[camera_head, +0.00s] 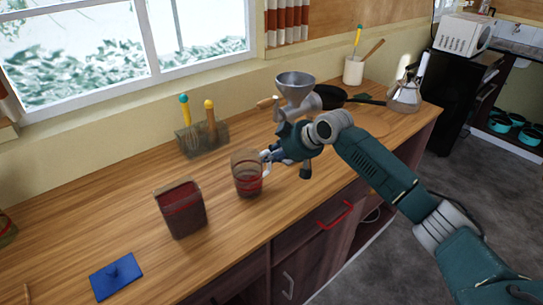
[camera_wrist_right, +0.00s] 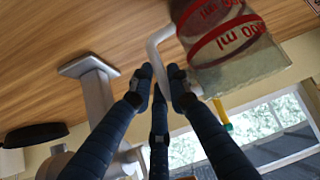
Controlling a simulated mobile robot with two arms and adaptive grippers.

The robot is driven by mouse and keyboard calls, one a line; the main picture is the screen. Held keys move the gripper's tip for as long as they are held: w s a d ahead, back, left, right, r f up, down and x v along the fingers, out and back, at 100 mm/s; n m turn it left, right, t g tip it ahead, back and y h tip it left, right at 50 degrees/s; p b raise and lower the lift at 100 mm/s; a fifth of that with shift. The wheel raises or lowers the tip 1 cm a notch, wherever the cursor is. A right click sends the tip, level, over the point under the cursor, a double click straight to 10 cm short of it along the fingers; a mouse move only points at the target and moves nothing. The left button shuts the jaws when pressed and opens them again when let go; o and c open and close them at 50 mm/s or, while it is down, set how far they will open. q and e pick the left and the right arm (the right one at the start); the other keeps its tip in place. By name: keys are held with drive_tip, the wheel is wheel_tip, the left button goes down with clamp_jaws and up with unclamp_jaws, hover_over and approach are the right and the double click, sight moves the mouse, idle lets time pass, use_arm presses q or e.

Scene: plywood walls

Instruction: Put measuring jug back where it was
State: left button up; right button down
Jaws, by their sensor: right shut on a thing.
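The measuring jug (camera_head: 246,176) is clear with red bands and stands upright at or just above the wooden counter. I cannot tell if its base touches. In the right wrist view the jug (camera_wrist_right: 236,55) shows red markings reading "ml" and a pale handle (camera_wrist_right: 156,48). My right gripper (camera_head: 268,156) reaches it from the right and is shut on its handle; its dark fingers (camera_wrist_right: 160,85) close around the handle in the wrist view. My left gripper is not in view.
A utensil holder (camera_head: 203,138) is behind. A metal grinder (camera_head: 295,93), black pan (camera_head: 332,97) and kettle (camera_head: 404,97) stand right. The counter's left-back is clear.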

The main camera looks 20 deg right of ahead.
drive_tip(key=shift+f, duration=0.35)
drive_tip(key=c, duration=1.7)
unclamp_jaws()
drive_tip(key=shift+o, duration=0.2)
drive_tip(key=b+v, duration=0.2)
drive_tip(key=v, duration=1)
